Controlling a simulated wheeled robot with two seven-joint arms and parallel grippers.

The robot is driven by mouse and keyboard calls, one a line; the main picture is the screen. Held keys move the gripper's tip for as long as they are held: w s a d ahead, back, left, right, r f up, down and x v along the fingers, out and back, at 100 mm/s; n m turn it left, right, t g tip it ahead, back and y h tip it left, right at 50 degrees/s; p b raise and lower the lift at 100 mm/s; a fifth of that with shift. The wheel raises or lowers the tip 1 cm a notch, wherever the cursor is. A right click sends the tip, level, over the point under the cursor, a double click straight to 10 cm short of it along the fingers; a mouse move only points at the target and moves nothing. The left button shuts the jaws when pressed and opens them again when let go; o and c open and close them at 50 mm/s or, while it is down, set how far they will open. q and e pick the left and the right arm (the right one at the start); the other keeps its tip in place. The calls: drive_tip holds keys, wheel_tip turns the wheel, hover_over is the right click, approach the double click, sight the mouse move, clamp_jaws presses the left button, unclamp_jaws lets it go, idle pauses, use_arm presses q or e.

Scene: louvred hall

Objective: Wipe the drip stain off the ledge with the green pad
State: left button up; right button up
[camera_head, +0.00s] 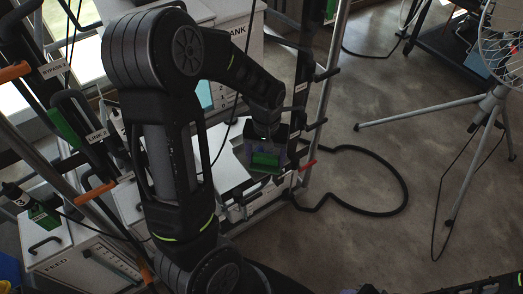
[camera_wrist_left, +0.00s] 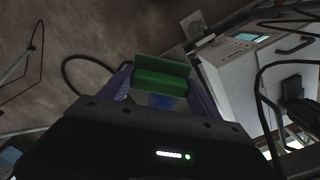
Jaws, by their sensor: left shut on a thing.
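My left gripper (camera_head: 266,150) is shut on the green pad (camera_head: 266,161) at the middle of the head view. In the left wrist view, the green pad (camera_wrist_left: 161,77) sits crosswise between the two bluish fingers of the left gripper (camera_wrist_left: 160,92). In the head view the pad is over or beside the right end of a white cabinet top (camera_head: 230,172); I cannot tell whether it touches anything. I cannot make out the drip stain, nor tell which surface is the ledge. My right gripper is not in view.
A metal rack post (camera_head: 322,95) with short pegs stands just right of the gripper. A black cable (camera_head: 403,190) loops on the floor. A tripod fan (camera_head: 490,105) stands at right. A white FEED box (camera_head: 65,245) is lower left. Open concrete floor lies between rack and fan.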

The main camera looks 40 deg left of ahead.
sight(268, 159)
use_arm(q)
drive_tip(key=shift+s+d, duration=0.15)
drive_tip(key=shift+d, duration=0.35)
wheel_tip(268, 159, up, 6)
drive_tip(key=p, duration=0.5)
drive_tip(key=shift+r+p, duration=1.2)
drive_tip(key=shift+r, duration=0.3)
